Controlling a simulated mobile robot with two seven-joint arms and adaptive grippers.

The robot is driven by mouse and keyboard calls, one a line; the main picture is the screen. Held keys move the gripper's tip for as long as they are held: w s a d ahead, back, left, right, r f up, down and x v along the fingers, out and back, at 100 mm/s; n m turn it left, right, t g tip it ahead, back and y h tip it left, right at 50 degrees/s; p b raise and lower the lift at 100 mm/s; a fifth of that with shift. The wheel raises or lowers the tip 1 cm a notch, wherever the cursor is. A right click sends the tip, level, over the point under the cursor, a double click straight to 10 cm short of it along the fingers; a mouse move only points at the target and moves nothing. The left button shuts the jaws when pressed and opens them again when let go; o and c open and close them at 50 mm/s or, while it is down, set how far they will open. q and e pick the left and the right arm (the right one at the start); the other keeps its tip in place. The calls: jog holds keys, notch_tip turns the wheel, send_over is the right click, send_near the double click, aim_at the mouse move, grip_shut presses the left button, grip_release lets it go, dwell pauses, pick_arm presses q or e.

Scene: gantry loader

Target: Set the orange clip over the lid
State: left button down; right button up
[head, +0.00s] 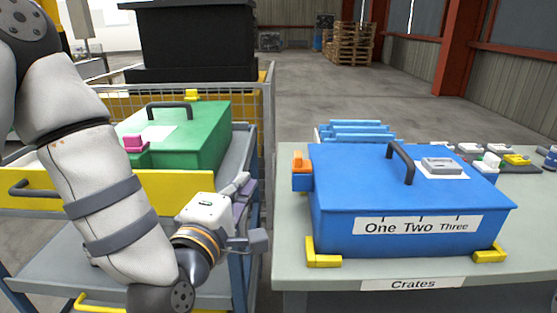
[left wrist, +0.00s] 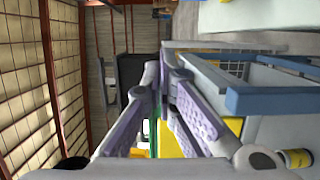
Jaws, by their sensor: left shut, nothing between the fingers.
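The blue crate (head: 335,235) stands on the grey table, closed by a blue lid (head: 350,175) with a dark handle. The orange clip (head: 300,163) stands upright at the crate's left end, above a small blue bracket. I cannot tell whether it overlaps the lid's edge. My left gripper (head: 243,186) is left of the table, apart from the clip, beside the cart. In the left wrist view its purple-padded fingers (left wrist: 160,85) are shut with nothing held. Neither the clip nor the blue lid can be made out there. My right gripper is not in view.
A green crate (head: 207,140) with a pink clip (head: 134,143) sits on the cart (head: 267,140) at left. Yellow corner brackets (head: 322,258) flank the blue crate's front. Blue racks (head: 355,130) and small parts (head: 516,160) lie behind it. The table's left strip is clear.

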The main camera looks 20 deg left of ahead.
pick_arm(q)
jog(key=w+d, duration=0.3)
jog(key=w, duration=0.7)
jog(key=shift+d, duration=0.25)
jog(key=shift+w, duration=0.1)
jog(key=d, duration=0.2)
jog(key=shift+w+d, duration=0.35)
jog(key=shift+w, duration=0.05)
jog(key=shift+a, duration=0.1)
